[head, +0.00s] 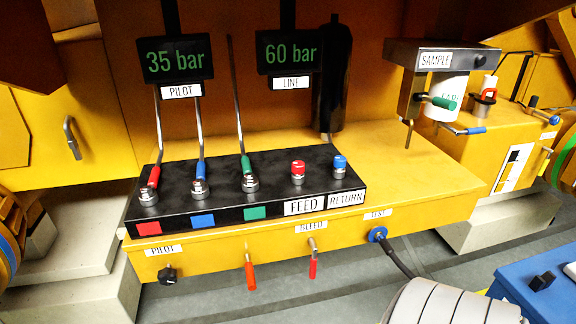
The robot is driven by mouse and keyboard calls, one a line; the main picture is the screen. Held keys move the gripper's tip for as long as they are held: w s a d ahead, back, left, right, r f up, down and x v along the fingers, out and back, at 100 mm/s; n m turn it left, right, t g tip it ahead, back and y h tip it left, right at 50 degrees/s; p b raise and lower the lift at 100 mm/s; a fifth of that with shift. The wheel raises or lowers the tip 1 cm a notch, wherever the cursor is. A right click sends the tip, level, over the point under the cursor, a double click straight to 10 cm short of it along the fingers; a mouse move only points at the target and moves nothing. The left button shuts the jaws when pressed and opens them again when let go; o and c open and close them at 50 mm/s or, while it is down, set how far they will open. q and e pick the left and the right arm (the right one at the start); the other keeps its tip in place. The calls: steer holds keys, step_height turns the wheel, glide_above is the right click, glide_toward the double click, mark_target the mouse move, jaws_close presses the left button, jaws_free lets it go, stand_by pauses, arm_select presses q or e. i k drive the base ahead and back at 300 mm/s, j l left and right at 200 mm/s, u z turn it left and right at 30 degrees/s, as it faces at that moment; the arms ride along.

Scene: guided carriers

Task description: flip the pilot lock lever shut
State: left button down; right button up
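A yellow valve bench carries a PILOT label (163,250) on its front face. Below that label is a black knob (167,274). To its right, a red-handled lever (250,270) hangs down from the front face with no readable label. Another red-handled lever (312,265) hangs down below the BLEED label (311,227). I cannot tell for certain which of these is the pilot lock lever. The PILOT display (174,60) reads 35 bar. Neither of my grippers shows in the head view.
A black block (225,205) on the bench bears tall red, blue and green levers and FEED and RETURN couplings. A black hose (400,262) runs from the blue TEST fitting (377,234). A pale ribbed shape (455,302) and a blue unit (545,285) fill the lower right.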

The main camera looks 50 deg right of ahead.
mark_target(251, 283)
steer(key=z, duration=1.25)
